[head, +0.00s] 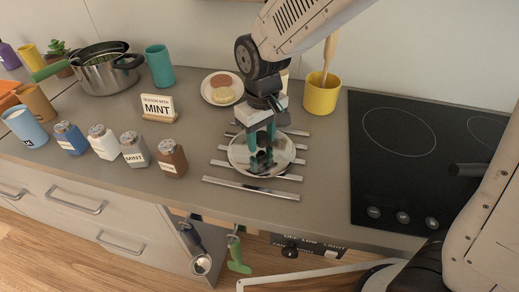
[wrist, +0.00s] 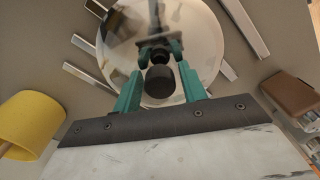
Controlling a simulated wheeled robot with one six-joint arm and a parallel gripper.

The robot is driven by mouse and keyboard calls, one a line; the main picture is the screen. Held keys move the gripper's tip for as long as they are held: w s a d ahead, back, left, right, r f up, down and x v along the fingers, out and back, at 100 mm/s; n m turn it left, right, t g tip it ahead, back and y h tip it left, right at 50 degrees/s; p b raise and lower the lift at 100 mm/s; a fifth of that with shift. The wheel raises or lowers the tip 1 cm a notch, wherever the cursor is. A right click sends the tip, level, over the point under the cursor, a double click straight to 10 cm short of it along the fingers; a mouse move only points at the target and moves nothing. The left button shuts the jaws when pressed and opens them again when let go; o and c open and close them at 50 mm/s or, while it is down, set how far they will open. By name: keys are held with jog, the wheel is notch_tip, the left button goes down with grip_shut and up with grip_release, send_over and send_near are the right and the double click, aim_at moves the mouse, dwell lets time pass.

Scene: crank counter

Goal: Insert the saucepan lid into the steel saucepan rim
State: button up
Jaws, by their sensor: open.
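The saucepan lid (head: 283,157) is a shiny round disc lying on metal strips on the counter. In the wrist view the lid (wrist: 207,45) mirrors my gripper, and its black knob (wrist: 160,82) stands up between my fingers. My gripper (head: 262,147) points down over the lid, teal fingers open; it also shows in the wrist view (wrist: 161,80). The fingers are on either side of the knob, with gaps visible. The steel saucepan (head: 108,77) stands at the back left with black handles and an open top. Its contents are hard to make out.
Between lid and saucepan stand a MINT sign (head: 158,108), a plate of round food (head: 222,88) and a teal cup (head: 159,66). Several small jars (head: 135,150) line the front. A yellow pot (head: 321,93) and black cooktop (head: 420,150) lie right.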

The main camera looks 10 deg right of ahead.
aim_at(262, 134)
jog(key=shift+f, duration=0.15)
jog(key=shift+s+d+f, duration=0.1)
jog(key=shift+s, duration=0.05)
jog(key=c, duration=0.5)
jog(key=shift+c, duration=0.2)
jog(key=shift+r, duration=0.2)
jog(key=shift+c, duration=1.1)
jog(key=shift+r, duration=2.35)
jog(key=shift+c, duration=0.5)
jog(key=shift+r, duration=0.1)
